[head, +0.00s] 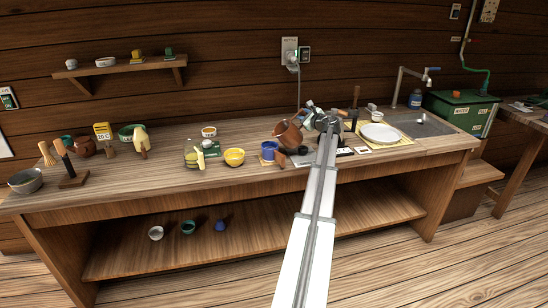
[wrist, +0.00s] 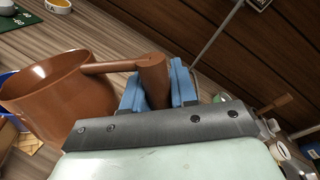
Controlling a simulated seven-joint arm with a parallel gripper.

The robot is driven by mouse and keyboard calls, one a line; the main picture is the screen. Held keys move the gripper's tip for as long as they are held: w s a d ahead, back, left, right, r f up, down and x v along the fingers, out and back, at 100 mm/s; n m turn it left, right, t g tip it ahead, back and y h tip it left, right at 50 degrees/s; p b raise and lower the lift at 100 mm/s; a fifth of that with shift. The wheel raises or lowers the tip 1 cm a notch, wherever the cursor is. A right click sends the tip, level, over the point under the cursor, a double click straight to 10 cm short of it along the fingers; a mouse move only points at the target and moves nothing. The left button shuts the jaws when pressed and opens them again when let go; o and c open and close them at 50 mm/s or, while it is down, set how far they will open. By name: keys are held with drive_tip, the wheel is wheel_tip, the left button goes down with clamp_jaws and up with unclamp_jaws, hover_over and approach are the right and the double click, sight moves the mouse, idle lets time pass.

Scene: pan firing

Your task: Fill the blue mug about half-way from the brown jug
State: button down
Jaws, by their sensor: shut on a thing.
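The brown jug (head: 288,132) is held above the worktop, tilted to the left in the head view. In the wrist view the jug (wrist: 50,95) fills the left side, and its handle is between the blue fingers of my gripper (wrist: 157,88), which is shut on it. In the head view my gripper (head: 309,116) is to the right of the jug. The blue mug (head: 269,151) stands upright on the worktop, below and slightly left of the jug. The mug's contents are not visible, and I cannot tell whether any liquid is flowing.
Small dark items lie close to the mug's right. The worktop's front edge is near.

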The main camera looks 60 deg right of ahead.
sight(300, 111)
drive_tip(key=shift+w+a+r+n, duration=0.3)
drive_tip(key=shift+a+n, duration=0.05)
drive_tip(key=shift+n, duration=0.15)
idle(2.0)
drive_tip(key=shift+w+a+r+n+g, duration=0.2)
drive_tip(key=shift+w+a+r+n, duration=0.1)
drive_tip(key=shift+r+n, duration=0.15)
drive_tip(key=shift+w+a+r+n+g, duration=0.25)
drive_tip(key=shift+a+r+n, duration=0.1)
drive_tip(key=shift+r, duration=0.2)
idle(4.5)
